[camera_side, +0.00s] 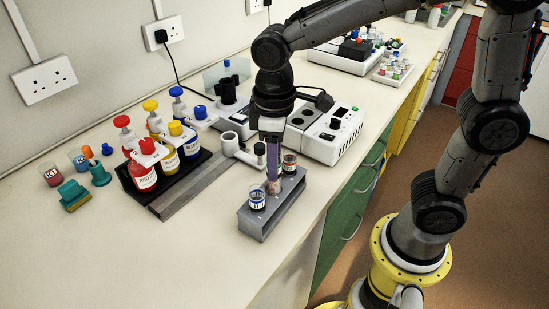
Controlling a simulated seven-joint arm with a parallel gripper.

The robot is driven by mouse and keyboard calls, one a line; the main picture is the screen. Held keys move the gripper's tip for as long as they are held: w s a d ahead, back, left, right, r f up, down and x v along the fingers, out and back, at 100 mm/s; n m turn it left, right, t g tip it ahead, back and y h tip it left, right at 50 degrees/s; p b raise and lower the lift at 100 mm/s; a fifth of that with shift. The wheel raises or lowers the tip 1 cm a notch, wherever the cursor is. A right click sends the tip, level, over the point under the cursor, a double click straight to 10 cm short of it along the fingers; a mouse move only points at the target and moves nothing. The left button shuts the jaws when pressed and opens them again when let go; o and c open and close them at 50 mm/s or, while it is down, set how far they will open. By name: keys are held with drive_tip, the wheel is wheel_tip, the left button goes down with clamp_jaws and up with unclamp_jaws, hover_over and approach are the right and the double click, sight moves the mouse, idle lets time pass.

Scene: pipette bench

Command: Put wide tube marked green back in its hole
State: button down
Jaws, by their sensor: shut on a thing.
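The grey rack (262,228) stands near the front edge of the bench. A wide tube with a blue band (257,199) sits at its near end, and one with a red band (290,164) sits towards its far end. My gripper (272,172) points straight down over the middle of the rack, between these two tubes. It is shut on a tube (273,187), of which only a small pinkish part shows below the fingers. No green mark can be made out on it, and I cannot tell whether its bottom is inside a hole.
Red, yellow and blue bottles (144,175) stand in a black holder to the left. A white device (328,132) stands just behind the rack. The bench front-left is clear.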

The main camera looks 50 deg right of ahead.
drive_tip(key=shift+f, duration=1.7)
drive_tip(key=shift+c, duration=2.4)
unclamp_jaws()
